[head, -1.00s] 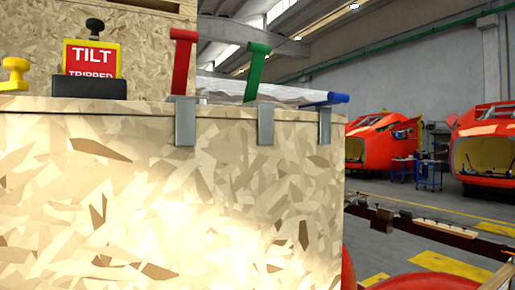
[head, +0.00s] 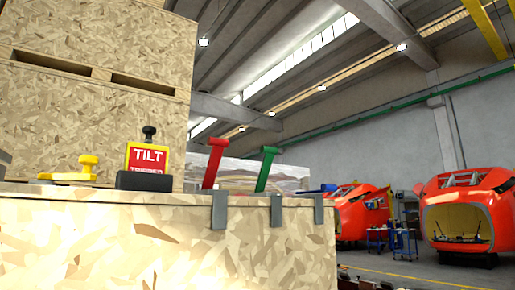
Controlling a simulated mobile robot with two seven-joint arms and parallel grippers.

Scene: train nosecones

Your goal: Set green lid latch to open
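The green lid latch (head: 265,169) stands up from the top edge of a wooden crate (head: 120,240) in the head view, leaning a little to the right. Its grey metal bracket (head: 276,210) hooks over the crate's front edge. A red latch (head: 214,163) stands upright to its left, also tilted slightly right. A blue latch (head: 322,189) to its right lies low, nearly flat. Neither of my grippers shows in the head view.
A red "TILT TRIPPED" sign (head: 147,158) in a yellow frame and a yellow handle (head: 72,171) stand left on the crate top. A taller crate (head: 90,100) rises behind. Red train nosecones (head: 462,212) stand far right.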

